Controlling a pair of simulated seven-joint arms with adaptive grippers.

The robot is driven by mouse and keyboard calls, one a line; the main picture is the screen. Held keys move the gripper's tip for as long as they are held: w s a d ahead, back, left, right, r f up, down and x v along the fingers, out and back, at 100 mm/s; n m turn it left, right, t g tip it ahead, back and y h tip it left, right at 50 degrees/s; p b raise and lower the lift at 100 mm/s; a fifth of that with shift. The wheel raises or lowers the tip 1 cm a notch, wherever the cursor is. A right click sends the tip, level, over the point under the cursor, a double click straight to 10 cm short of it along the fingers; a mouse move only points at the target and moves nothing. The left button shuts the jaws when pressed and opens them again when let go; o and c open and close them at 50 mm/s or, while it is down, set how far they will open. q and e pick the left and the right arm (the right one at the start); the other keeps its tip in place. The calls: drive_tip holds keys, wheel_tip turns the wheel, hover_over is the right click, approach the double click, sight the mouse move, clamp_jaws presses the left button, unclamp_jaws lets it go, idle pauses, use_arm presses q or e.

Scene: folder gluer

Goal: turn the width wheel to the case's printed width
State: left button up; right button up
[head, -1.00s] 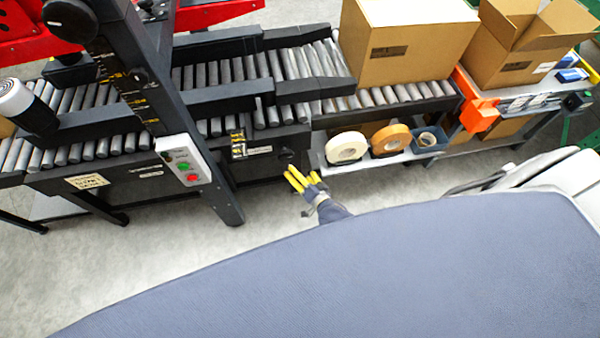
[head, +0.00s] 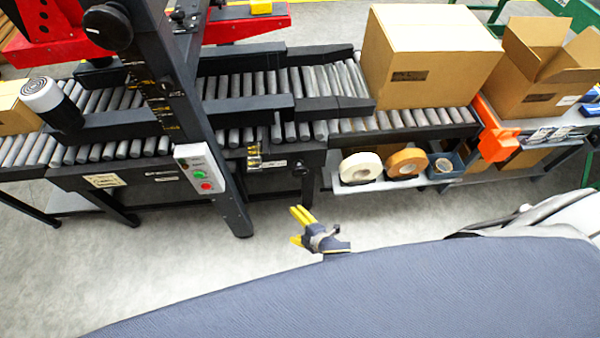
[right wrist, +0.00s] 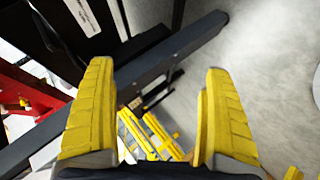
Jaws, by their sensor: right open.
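A small dark round knob (head: 300,169), which may be the width wheel, sits on the machine's front side, right of a yellow-marked scale (head: 254,158). The case (head: 430,62) is a closed brown carton on the rollers. Its dark printed label (head: 410,76) is too small to read. My right gripper (head: 302,228) is below and in front of the knob, apart from the machine. Its yellow fingers stand apart and empty in the right wrist view (right wrist: 158,112). My left gripper does not show in the head view.
A dark slanted post (head: 205,130) carries a control box (head: 200,168) with green and red buttons. Tape rolls (head: 361,167) sit on a low shelf to the right. An open carton (head: 543,65) stands at the far right. Bare floor (head: 180,270) lies in front of the machine.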

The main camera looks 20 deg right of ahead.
drive_tip(key=w+d+r+n+t+h, duration=0.1)
drive_tip(key=w+d+r+n+h, duration=0.2)
drive_tip(key=n, duration=0.4)
drive_tip(key=n+t+h, duration=0.2)
drive_tip(key=n+t, duration=0.1)
drive_tip(key=n, duration=0.2)
approach(301, 173)
drive_tip(key=x, duration=1.1)
drive_tip(key=shift+a+f, duration=0.1)
drive_tip(key=shift+f, duration=0.05)
drive_tip(key=c, duration=1.3)
drive_tip(key=shift+o, duration=0.2)
